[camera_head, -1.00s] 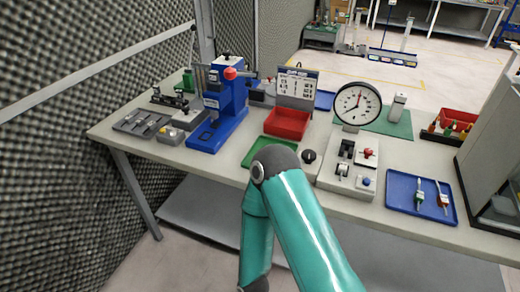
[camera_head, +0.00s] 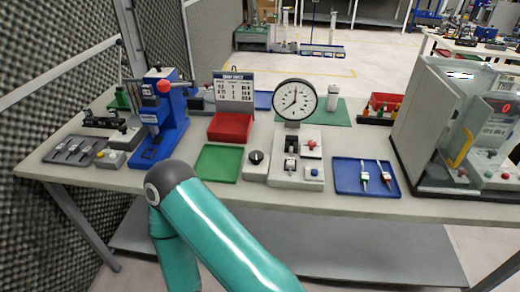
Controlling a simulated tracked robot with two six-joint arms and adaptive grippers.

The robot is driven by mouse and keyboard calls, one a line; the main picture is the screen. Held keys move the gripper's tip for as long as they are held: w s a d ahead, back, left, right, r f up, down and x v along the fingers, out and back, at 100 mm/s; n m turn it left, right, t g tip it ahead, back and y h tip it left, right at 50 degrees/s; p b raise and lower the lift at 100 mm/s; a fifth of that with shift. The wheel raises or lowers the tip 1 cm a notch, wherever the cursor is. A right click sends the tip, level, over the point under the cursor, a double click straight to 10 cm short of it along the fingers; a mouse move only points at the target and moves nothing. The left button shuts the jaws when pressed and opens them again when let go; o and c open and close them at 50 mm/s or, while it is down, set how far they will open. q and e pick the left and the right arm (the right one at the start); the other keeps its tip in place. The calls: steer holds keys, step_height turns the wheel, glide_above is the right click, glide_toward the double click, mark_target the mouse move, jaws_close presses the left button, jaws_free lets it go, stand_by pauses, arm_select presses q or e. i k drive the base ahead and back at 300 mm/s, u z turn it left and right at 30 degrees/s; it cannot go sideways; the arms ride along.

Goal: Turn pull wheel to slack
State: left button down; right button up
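A tester with a round white dial gauge (camera_head: 295,100) stands at the middle of the bench. I cannot tell which of these is the pull wheel. The dial's needle points near the top. A teal arm of mine crosses the lower middle, in front of the bench. Neither gripper shows.
A green tray (camera_head: 219,164) and a blue tray with two small tools (camera_head: 349,182) lie either side of the tester. A blue press (camera_head: 160,125) stands left, a red bin (camera_head: 229,127) behind the green tray.

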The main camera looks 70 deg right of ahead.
mark_target(256, 157)
steer(key=z, duration=0.15)
steer(key=k, duration=1.55)
steer(key=z, duration=0.8)
steer(key=i, duration=1)
steer(key=u, duration=0.1)
